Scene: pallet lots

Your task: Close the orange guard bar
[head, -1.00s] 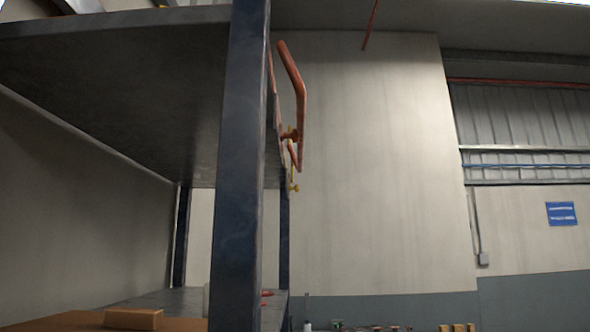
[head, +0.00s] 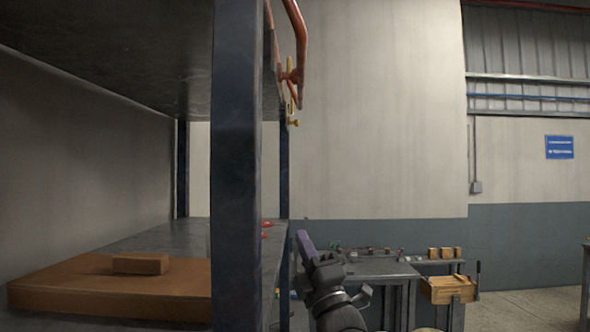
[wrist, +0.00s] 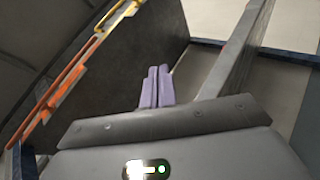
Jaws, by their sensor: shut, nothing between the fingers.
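The orange guard bar (head: 298,50) is at the upper middle of the head view, on the edge of the upper rack deck. It sticks out past the dark upright, and its top is cut off by the frame. A yellow fitting (head: 292,85) hangs below it. In the wrist view an orange and yellow bar (wrist: 66,84) runs diagonally along the left. My gripper (head: 305,240) is below and a little right of the bar, apart from it. Its pale purple fingers (wrist: 157,84) are together with nothing between them.
A dark rack post (head: 237,170) stands close in front, left of my gripper. A brown board (head: 90,297) with a small brown block (head: 141,263) lies on the lower shelf. A workbench (head: 375,270) and a wooden box (head: 448,290) stand behind on the right.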

